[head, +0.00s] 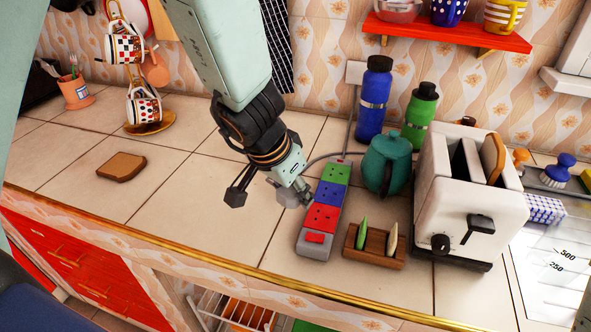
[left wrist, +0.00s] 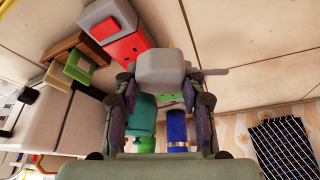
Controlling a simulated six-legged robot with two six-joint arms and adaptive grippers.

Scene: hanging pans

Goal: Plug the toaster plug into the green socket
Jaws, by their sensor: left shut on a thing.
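The power strip (head: 323,216) lies on the tiled counter. Its green socket (head: 337,174) is at the far end, then blue, then red, with a red switch nearest the counter's front edge. My left gripper (head: 270,192) is shut on the grey toaster plug (head: 288,195), just left of the strip beside the blue and red sockets. The plug also fills the middle of the left wrist view (left wrist: 160,68) and hides part of the strip; its prongs are hidden. The white toaster (head: 463,195) stands at the right with bread in it. My right gripper is not in view.
A teal teapot (head: 386,163), a blue bottle (head: 374,100) and a green bottle (head: 418,118) stand right of the strip. A wooden holder (head: 373,248) is at its near right. Bread (head: 122,167) lies at left. The counter between bread and strip is clear.

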